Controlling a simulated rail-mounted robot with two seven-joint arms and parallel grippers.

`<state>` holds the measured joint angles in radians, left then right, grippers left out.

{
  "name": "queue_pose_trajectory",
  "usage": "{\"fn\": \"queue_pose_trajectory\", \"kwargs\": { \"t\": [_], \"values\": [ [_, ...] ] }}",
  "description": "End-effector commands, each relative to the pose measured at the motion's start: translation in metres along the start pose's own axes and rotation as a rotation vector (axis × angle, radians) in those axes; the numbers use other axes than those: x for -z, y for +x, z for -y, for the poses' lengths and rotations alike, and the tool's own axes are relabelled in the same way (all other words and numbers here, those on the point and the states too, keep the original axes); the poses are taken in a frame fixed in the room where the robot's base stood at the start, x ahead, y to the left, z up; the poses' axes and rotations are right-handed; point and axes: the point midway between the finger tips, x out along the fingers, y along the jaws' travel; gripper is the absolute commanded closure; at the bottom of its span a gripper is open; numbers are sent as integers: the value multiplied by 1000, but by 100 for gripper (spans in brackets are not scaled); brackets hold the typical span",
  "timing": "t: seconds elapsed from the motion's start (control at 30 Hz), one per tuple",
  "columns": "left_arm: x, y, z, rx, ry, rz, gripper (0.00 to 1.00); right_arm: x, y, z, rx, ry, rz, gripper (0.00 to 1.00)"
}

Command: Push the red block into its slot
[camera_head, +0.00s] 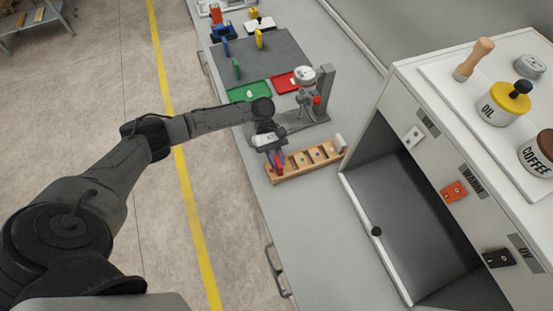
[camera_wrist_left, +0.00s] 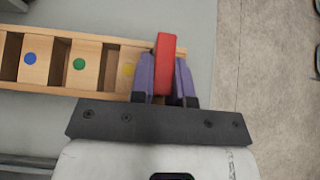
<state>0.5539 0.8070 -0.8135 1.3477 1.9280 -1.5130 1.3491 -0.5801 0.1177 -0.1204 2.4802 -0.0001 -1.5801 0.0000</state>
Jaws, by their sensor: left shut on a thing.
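The red block (camera_head: 279,163) is upright between the fingers of my left gripper (camera_head: 274,154). It sits at the near-left end of a wooden slotted rack (camera_head: 322,164). In the left wrist view, the red block (camera_wrist_left: 166,62) is pinched between two purple fingers, at the right end of the rack (camera_wrist_left: 100,45), beside the yellow-dotted part. Blue and green dots mark other parts of the rack, with dark gaps between. The block's lower end is hidden, so I cannot tell how deep it sits. My right gripper is not in view.
A grey stand (camera_head: 323,98) with a round white dial is behind the rack. Green (camera_head: 249,91) and red (camera_head: 284,84) trays lie beyond. A white cabinet (camera_head: 440,150) with an open bay rises at the right. The counter in front of the rack is clear.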

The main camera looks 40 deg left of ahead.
Motion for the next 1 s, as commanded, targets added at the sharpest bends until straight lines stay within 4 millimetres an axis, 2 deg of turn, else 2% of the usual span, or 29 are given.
{"fn": "queue_pose_trajectory", "kwargs": {
  "t": [0.33,0.37,0.63,0.87,1.0],
  "values": [
    [2,1,0,-1,0,0,100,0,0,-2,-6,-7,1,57],
    [2,1,0,-1,0,-1,83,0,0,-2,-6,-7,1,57],
    [2,1,0,-1,0,-1,58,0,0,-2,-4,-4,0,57],
    [1,1,0,-1,1,-1,58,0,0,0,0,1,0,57],
    [0,-8,-1,-3,0,-2,58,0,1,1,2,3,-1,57]
  ]
}}
